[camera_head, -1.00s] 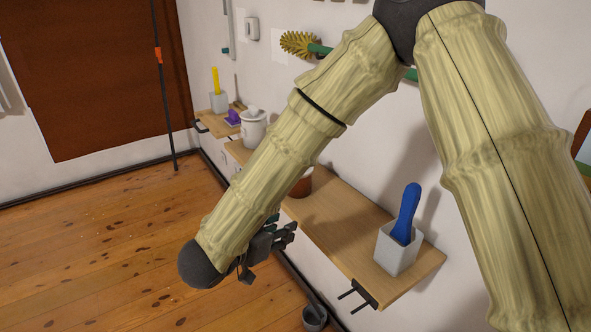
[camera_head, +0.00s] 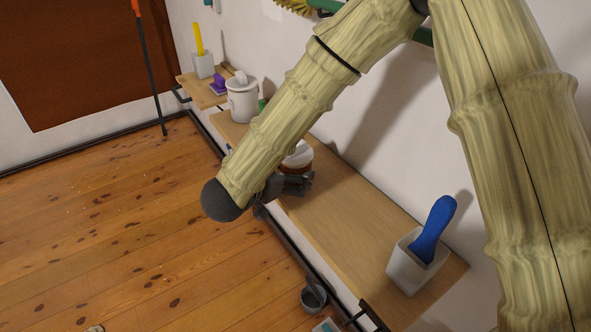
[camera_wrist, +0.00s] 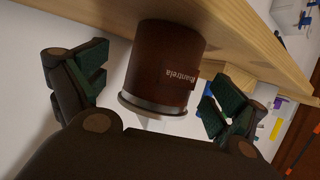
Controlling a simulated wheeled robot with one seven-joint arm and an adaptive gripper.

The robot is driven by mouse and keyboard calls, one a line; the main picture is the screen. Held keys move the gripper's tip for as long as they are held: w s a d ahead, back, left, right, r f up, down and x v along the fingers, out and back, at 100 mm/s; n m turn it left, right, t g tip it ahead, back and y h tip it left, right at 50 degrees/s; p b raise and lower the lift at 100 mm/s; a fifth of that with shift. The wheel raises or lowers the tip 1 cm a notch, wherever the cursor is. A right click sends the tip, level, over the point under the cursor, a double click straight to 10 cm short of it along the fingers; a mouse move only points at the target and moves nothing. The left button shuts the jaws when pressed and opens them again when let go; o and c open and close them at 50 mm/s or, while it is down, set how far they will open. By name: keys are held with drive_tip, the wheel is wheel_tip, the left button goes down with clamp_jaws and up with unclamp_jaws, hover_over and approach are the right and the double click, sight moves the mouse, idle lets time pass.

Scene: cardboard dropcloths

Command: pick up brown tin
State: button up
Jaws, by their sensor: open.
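The brown tin (camera_wrist: 165,62) stands on the wooden shelf, and its label lettering shows upside down in the wrist view, with a pale metal rim at its lower end in the picture. In the head view the tin (camera_head: 300,158) is partly hidden behind my arm and gripper. My gripper (camera_head: 305,182) is at the shelf's front edge beside the tin. In the wrist view my gripper (camera_wrist: 152,92) is open, with one green-padded finger on each side of the tin. Whether either pad touches it I cannot tell.
The wooden shelf (camera_head: 345,230) also carries a white lidded pot (camera_head: 242,102) behind the arm and a grey-white holder (camera_head: 405,268) with a blue-handled tool (camera_head: 434,228) near the front. A dark bucket (camera_head: 313,298) is low down by the wall. The floor at left is clear.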

drive_tip(key=shift+x, duration=2.55)
drive_tip(key=shift+a, duration=0.15)
drive_tip(key=c, duration=1.4)
drive_tip(key=shift+w, duration=0.1)
